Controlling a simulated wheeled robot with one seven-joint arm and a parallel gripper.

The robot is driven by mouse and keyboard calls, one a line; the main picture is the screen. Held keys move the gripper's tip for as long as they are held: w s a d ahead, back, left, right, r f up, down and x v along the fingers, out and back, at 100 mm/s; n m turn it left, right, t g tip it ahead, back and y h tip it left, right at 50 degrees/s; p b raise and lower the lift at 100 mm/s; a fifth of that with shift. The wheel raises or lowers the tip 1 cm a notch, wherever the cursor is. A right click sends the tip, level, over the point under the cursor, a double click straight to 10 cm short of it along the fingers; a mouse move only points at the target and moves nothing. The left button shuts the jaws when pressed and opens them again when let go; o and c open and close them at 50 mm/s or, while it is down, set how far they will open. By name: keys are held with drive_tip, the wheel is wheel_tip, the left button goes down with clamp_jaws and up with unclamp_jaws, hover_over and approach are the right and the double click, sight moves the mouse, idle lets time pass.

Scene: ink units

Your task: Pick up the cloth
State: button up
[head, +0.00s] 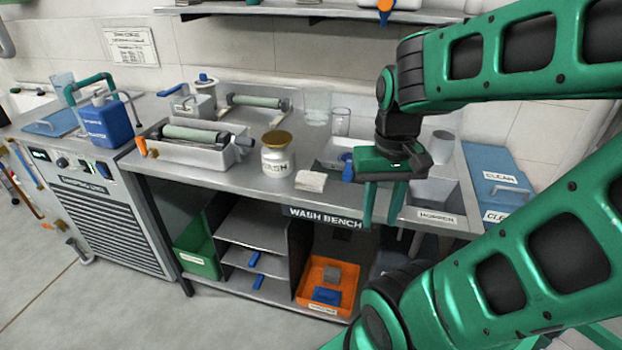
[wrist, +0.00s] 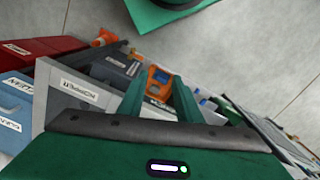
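The cloth (head: 311,181) is a small, folded white piece lying near the front edge of the wash bench (head: 262,191), just right of the jar marked WASH. My gripper (head: 383,208) points down in front of the bench's front edge, to the right of the cloth and apart from it. Its two green fingers are spread with nothing between them. They also show spread in the wrist view (wrist: 160,92). I cannot make out the cloth in the wrist view.
The WASH jar (head: 278,155) stands close left of the cloth. A white tray (head: 333,151) lies behind it, and a roller tray (head: 190,149) is farther left. An orange bin (head: 311,299) sits on the lower shelf. Blue bins (head: 495,170) stand at right.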

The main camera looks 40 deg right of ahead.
drive_tip(key=o, duration=1)
drive_tip(key=shift+s+d+r+m, duration=0.1)
drive_tip(key=shift+d+r+m, duration=0.1)
drive_tip(key=shift+r+m, duration=0.35)
drive_tip(key=shift+c, duration=0.2)
drive_tip(key=m+t+y, duration=0.3)
drive_tip(key=m+t, duration=0.1)
drive_tip(key=m, duration=1.7)
approach(312, 177)
drive_tip(key=shift+w+a+f, duration=0.25)
drive_tip(key=shift+w+f, duration=0.15)
drive_tip(key=shift+f, duration=0.05)
drive_tip(key=shift+w+a+f, duration=0.2)
drive_tip(key=shift+w+f, duration=0.2)
drive_tip(key=shift+f, duration=0.1)
drive_tip(key=shift+s+x, duration=0.2)
drive_tip(key=shift+x, duration=1.35)
drive_tip(key=shift+s+x, duration=0.15)
drive_tip(key=shift+x, duration=1.35)
